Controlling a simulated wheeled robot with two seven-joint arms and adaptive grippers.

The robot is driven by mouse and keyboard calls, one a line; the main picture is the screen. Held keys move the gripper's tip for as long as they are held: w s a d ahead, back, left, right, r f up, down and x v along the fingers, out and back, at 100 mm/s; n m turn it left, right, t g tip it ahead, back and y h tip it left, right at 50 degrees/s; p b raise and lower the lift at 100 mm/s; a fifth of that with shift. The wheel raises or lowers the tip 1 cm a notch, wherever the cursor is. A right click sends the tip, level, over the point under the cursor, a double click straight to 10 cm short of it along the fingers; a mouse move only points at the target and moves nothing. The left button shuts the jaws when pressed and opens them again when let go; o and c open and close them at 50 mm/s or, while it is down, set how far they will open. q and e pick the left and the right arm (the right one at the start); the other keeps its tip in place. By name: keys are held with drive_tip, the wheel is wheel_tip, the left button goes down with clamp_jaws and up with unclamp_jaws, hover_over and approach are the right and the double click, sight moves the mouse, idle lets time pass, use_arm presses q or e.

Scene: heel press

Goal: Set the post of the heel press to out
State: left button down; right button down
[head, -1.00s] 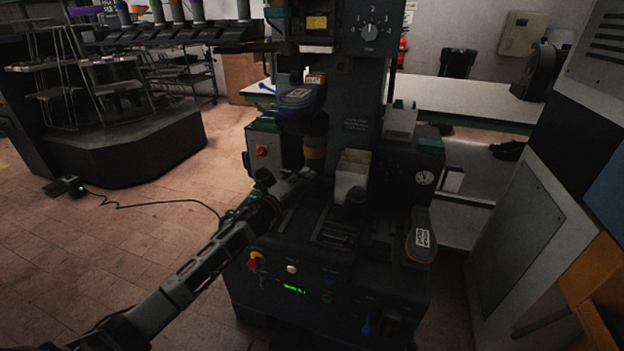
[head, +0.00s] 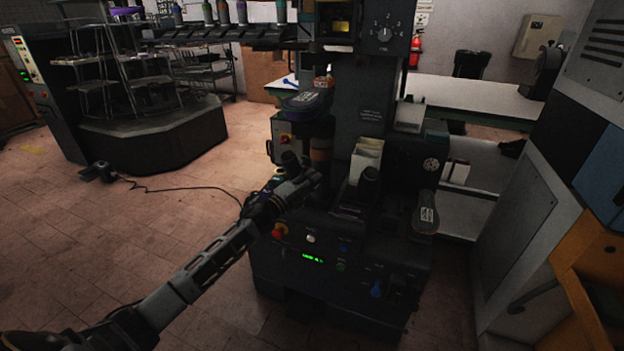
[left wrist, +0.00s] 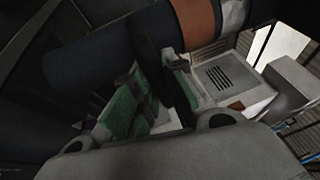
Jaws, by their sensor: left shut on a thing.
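The heel press (head: 300,262) is the dark machine in the middle of the head view. Its post (head: 321,150) is a dark upright cylinder with an orange-brown band, below a shoe-shaped form (head: 305,103). My left gripper (head: 314,178) is at the lower part of the post, seen from the side. In the left wrist view the post (left wrist: 110,58) lies across the top, banded orange-brown. There the green-padded fingers of my left gripper (left wrist: 160,97) are shut on a narrow dark piece (left wrist: 180,92) beside the post. Its join to the post is unclear. My right gripper is out of view.
A cream bin (head: 366,160) and a dark knob-topped stub (head: 369,180) stand right of the post. A second shoe-shaped form (head: 426,212) is at the press's right. A grey cabinet (head: 535,235) stands further right. Open tiled floor lies left.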

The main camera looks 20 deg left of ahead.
use_arm(q)
drive_tip(key=shift+d+f, duration=0.1)
drive_tip(key=shift+f, duration=0.05)
drive_tip(key=shift+s, duration=0.1)
drive_tip(key=shift+f, duration=0.15)
drive_tip(key=c, duration=1.7)
unclamp_jaws()
drive_tip(key=shift+s, duration=0.1)
drive_tip(key=shift+o, duration=1.2)
drive_tip(key=shift+s+r, duration=0.15)
drive_tip(key=shift+r, duration=0.1)
drive_tip(key=v, duration=1.2)
